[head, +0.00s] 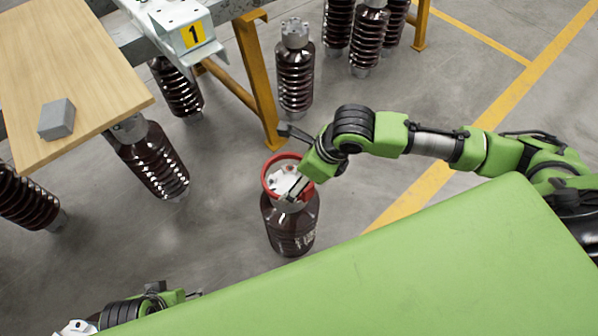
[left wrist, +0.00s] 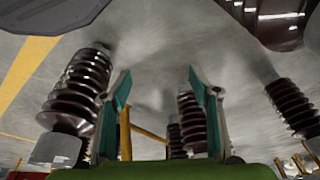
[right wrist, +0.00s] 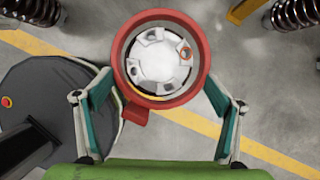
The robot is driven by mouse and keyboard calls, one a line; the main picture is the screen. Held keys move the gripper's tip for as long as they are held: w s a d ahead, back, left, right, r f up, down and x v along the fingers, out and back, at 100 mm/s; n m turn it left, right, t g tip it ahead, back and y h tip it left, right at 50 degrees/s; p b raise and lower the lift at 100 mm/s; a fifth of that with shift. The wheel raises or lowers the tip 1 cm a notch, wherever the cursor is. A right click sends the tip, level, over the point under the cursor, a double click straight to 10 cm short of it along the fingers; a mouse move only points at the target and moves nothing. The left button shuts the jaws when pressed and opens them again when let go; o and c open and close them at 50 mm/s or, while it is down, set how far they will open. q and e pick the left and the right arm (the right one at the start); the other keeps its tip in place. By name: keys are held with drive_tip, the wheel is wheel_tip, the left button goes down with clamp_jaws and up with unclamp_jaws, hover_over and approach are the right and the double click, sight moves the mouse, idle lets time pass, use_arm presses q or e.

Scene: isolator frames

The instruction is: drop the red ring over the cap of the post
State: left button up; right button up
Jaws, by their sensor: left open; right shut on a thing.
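The red ring (head: 266,178) is in the grip of my right gripper (head: 294,186), above or around the cap of the dark brown ribbed post (head: 290,232). In the right wrist view the ring (right wrist: 119,62) encircles the pale cap (right wrist: 158,66) from above, with the cap a little off-centre. The fingers of my right gripper (right wrist: 160,82) press on the ring's outer sides; its small tab points down-left. How far the ring is above the cap cannot be told. My left gripper (left wrist: 160,92) is open and empty; in the head view only a part shows at the bottom left.
A wooden table (head: 75,75) with a grey block (head: 57,119) stands at the left. A yellow trestle leg (head: 257,80) and another brown insulator (head: 295,75) stand behind the post. More insulators are at the left and back.

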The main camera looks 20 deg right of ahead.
use_arm(q)
drive_tip(key=shift+v, duration=0.85)
use_arm(e)
drive_tip(key=shift+f, duration=0.5)
use_arm(q)
drive_tip(key=shift+w+r, duration=0.1)
drive_tip(key=shift+w, duration=0.05)
drive_tip(key=shift+p+x, duration=0.3)
drive_tip(key=shift+x, duration=1.5)
drive_tip(key=shift+s, duration=0.3)
